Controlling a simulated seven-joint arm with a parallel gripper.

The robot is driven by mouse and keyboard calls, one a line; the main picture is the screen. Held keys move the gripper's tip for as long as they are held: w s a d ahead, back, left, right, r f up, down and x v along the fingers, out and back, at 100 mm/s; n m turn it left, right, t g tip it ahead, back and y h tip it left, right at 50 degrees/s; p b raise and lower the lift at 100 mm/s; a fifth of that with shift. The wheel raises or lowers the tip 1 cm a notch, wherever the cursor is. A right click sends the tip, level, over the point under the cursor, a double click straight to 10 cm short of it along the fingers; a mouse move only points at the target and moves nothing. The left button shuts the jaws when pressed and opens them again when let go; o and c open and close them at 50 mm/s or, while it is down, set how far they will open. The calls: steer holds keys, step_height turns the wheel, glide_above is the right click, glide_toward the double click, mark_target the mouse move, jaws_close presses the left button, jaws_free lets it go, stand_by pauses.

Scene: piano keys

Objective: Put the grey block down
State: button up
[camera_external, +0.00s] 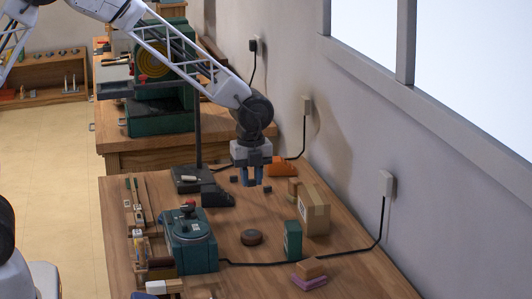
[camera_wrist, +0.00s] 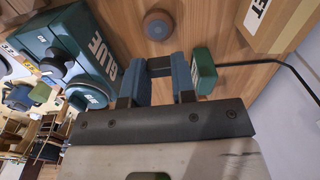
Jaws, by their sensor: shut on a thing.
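My gripper (camera_external: 252,180) hangs over the workbench, pointing down, with its two blue fingers apart and shut on a dark grey block. In the wrist view the grey block (camera_wrist: 160,67) shows as a short dark bar between the blue fingertips of my gripper (camera_wrist: 162,76). Most of the block is hidden by the fingers. The gripper appears to be above the bench top, but its exact height is hard to tell.
A green machine (camera_external: 188,240) stands to the left. A brown disc (camera_external: 251,238), a green block (camera_external: 293,240) and a cardboard box (camera_external: 314,212) stand nearer the camera. Bare wood (camera_external: 255,270) shows at the front.

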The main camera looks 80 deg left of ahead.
steer(key=shift+s+d+r, duration=0.1)
steer(key=shift+d+r, duration=0.05)
steer(key=shift+d, duration=0.25)
glide_above(310, 196)
steer(key=shift+f, duration=0.7)
steer(key=shift+f, duration=0.1)
stand_by(0.4)
steer(key=shift+f, duration=1.7)
steer(key=shift+f, duration=0.1)
steer(key=o, duration=0.9)
